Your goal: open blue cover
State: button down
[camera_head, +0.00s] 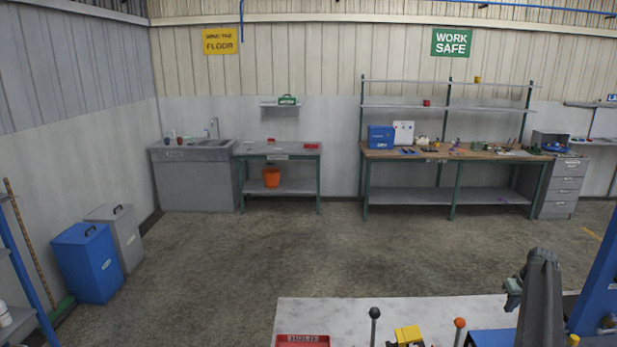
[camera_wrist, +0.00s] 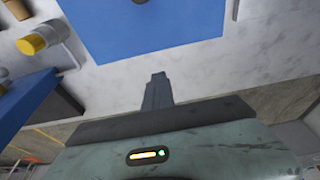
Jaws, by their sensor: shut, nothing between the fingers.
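A flat blue panel (camera_wrist: 140,30), likely the blue cover, fills the upper middle of the wrist view on a pale worn surface. A dark round piece at its top is cut by the picture edge. My gripper (camera_wrist: 157,78) points at the panel's near edge from below; its fingers are together and empty. A gap of pale surface shows between the fingertips and the panel; I cannot tell their height above it. In the head view a blue flat piece (camera_head: 490,339) shows on the near table (camera_head: 330,310), partly cut off, beside my dark arm.
A white cylinder with a yellow cap (camera_wrist: 30,43) and a blue post (camera_wrist: 25,100) stand left in the wrist view. The near table also holds a red tray (camera_head: 302,341), a black-knobbed lever (camera_head: 374,314), a yellow block (camera_head: 408,335) and an orange-knobbed lever (camera_head: 459,323). Floor beyond is clear.

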jog(key=shift+w, duration=0.1)
jog(key=shift+w+d+f, duration=0.15)
jog(key=shift+w, duration=0.9)
jog(key=shift+w+f+b, duration=0.25)
jog(key=shift+w+b, duration=0.1)
jog(key=shift+w, duration=0.25)
jog(key=shift+w+f+b, duration=0.2)
jog(key=shift+w+b, duration=0.1)
jog(key=shift+w, duration=0.3)
jog(key=c, duration=1)
grip_release()
jog(key=shift+s, duration=0.1)
jog(key=shift+r, duration=0.15)
jog(key=w+p+v, duration=0.2)
jog(key=p+v, duration=0.6)
jog(key=p, duration=0.1)
jog(key=shift+r, duration=0.55)
jog(key=shift+d, duration=0.1)
